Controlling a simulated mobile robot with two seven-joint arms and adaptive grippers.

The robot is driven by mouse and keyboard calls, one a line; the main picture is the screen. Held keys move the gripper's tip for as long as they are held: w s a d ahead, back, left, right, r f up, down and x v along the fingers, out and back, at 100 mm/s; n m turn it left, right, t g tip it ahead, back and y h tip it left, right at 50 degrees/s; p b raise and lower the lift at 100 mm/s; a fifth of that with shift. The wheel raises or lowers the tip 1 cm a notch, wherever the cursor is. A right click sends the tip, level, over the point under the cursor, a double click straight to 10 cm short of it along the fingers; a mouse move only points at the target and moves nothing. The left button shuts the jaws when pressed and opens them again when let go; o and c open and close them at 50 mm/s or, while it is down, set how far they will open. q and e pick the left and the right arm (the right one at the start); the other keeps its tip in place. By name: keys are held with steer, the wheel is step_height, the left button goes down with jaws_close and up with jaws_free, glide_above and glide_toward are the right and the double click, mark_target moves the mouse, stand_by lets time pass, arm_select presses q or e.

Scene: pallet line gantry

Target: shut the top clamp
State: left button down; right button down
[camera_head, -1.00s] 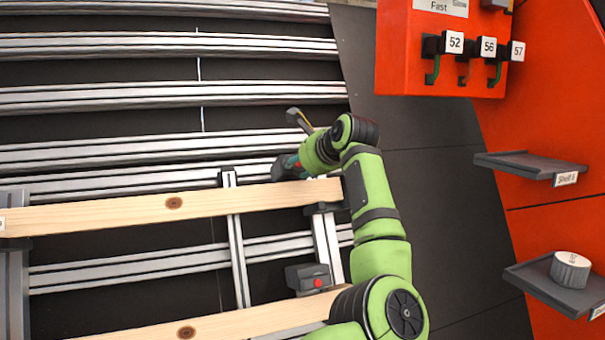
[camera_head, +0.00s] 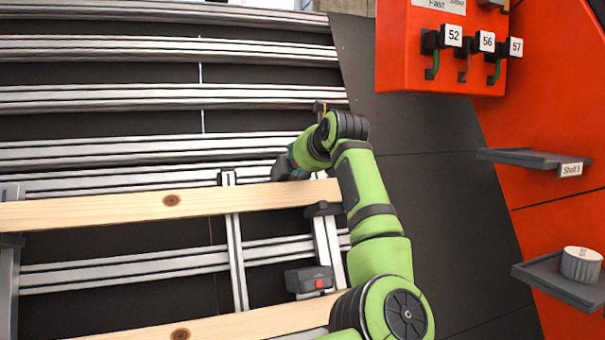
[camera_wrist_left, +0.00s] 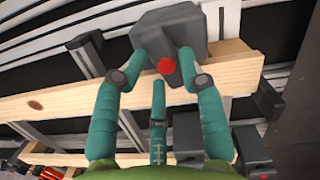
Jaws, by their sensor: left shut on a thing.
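The top clamp is a dark grey block with a red button (camera_wrist_left: 168,66); its grey body (camera_wrist_left: 184,28) sits against the upper wooden beam in the left wrist view. My left gripper (camera_wrist_left: 163,70) has teal fingers closed on this block, one on each side of the button and a third below. In the head view my left gripper (camera_head: 287,166) is at the upper edge of the upper wooden beam (camera_head: 120,207), near its right end. There the arm and fingers hide most of the top clamp. My right gripper is not in view.
A lower clamp with a red button (camera_head: 308,280) sits above the lower wooden beam (camera_head: 250,322). Metal rails (camera_head: 120,97) span the back. To the right stand an orange panel (camera_head: 400,60) with numbered hooks, a shelf (camera_head: 535,160) and a lower shelf holding a white round item (camera_head: 580,264).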

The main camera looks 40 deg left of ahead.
arm_select(q)
steer(key=shift+s+a+r+m, duration=0.15)
steer(key=shift+a+r+m, duration=0.1)
steer(key=shift+r+m, duration=0.35)
steer(key=m+b, duration=0.1)
steer(key=m, duration=0.2)
steer(key=shift+a+f+t+b, duration=0.1)
steer(key=shift+t+b, duration=0.2)
steer(key=shift+b, duration=0.1)
steer(key=shift+m, duration=0.3)
